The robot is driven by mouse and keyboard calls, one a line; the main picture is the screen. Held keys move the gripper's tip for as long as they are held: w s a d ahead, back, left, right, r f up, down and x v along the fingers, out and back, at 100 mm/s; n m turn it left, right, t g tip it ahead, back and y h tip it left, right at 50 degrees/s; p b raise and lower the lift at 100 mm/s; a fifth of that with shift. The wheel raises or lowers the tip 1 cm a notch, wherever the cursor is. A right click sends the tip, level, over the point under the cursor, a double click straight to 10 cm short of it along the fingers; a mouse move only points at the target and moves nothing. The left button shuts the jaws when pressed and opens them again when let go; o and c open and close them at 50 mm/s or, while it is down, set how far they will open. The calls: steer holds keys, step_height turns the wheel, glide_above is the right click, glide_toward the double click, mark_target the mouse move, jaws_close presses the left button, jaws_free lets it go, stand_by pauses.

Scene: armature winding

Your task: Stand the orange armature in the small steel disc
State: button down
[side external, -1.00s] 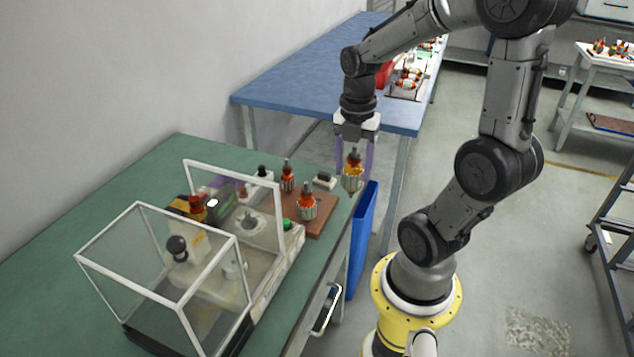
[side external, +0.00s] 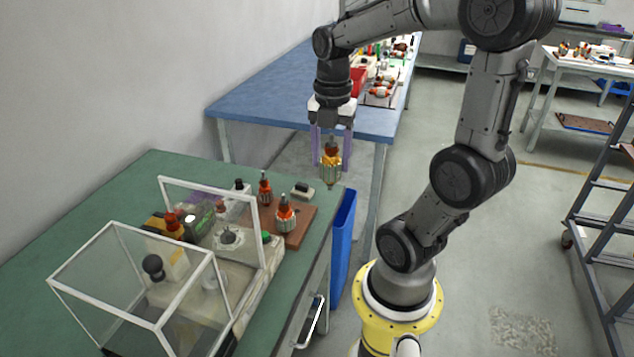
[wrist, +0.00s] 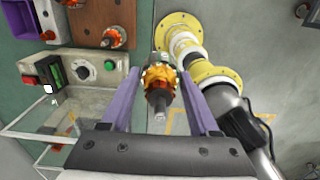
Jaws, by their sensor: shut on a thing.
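My gripper (side external: 331,158) is shut on an orange armature (side external: 330,174), held upright between its purple fingers. The armature is above and beside the right edge of the green bench. In the wrist view, the armature (wrist: 158,84) sits between the fingertips of my gripper (wrist: 159,74), its shaft pointing toward the camera.
Two more orange armatures (side external: 285,217) (side external: 264,188) stand on a brown board (side external: 302,234) near the bench's right edge. A clear box guard (side external: 160,265) with white frames covers part of the machine. A blue panel (side external: 342,245) stands beside the bench.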

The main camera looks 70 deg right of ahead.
step_height(320, 180, up, 14)
steer(key=shift+f, duration=0.25)
steer(key=w+a+n, duration=0.5)
steer(key=w+a, duration=0.4)
steer(key=a, duration=0.2)
steer(key=w+a+n, duration=0.4)
steer(key=w+a, duration=0.4)
steer(key=a, duration=0.4)
step_height(320, 180, down, 22)
steer(key=shift+d, duration=0.35)
steer(key=shift+w+f, duration=0.1)
steer(key=shift+f, duration=1.35)
steer(key=shift+c, duration=0.3)
jaws_free()
